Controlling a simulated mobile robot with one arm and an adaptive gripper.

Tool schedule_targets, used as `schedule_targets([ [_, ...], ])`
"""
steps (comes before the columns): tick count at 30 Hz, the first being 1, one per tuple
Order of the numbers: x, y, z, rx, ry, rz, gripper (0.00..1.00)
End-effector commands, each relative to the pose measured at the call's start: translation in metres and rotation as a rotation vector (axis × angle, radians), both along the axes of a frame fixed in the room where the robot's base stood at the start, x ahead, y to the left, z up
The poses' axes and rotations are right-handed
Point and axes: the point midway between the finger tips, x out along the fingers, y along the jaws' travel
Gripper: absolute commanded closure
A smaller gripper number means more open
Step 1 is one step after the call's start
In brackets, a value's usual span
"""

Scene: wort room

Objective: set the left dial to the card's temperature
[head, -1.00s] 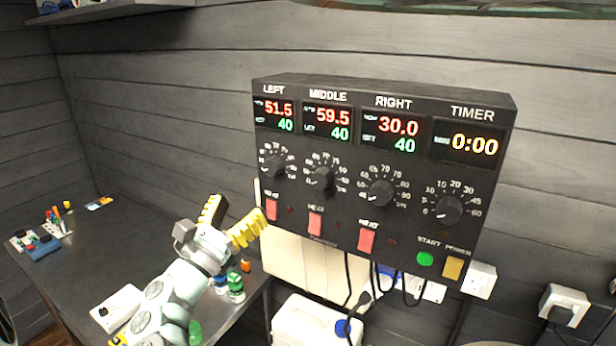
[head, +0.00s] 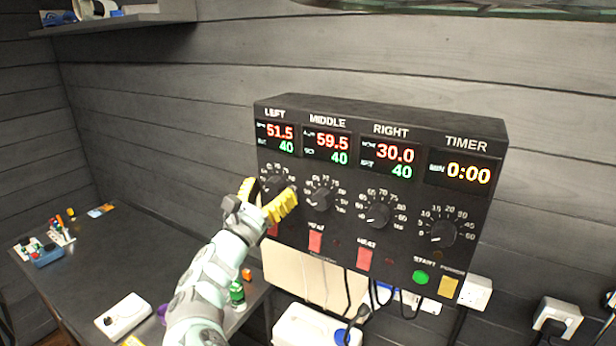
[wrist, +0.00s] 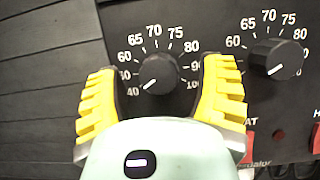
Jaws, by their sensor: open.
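The black control box (head: 380,112) is on the plank wall. Its left display (head: 276,138) reads 51.5 in red above a green set value of 40. The left dial (wrist: 158,75) is a round black knob, its white mark toward 40 at lower left. My gripper (head: 268,194) is open in front of it; in the wrist view my yellow fingers (wrist: 162,82) stand either side of the knob, with gaps. I cannot tell whether they reach its depth. In the head view my gripper partly hides the dial. I see no readable temperature card.
The middle dial (wrist: 276,58) is close to the right finger. The red switch (head: 272,230) under the left dial is mostly hidden by my gripper.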

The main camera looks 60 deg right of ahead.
Motion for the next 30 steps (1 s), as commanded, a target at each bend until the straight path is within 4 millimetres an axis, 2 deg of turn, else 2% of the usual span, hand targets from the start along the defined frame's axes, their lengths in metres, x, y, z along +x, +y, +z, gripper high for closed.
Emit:
schedule_targets([
  [9,-0.0005,-0.0018,0.0008,0.0,0.0,-0.001,0.31],
  [10,-0.0004,-0.0018,0.0008,0.0,0.0,-0.001,0.28],
  [30,0.0004,-0.0012,0.0009,0.0,-0.001,0.0,0.97],
])
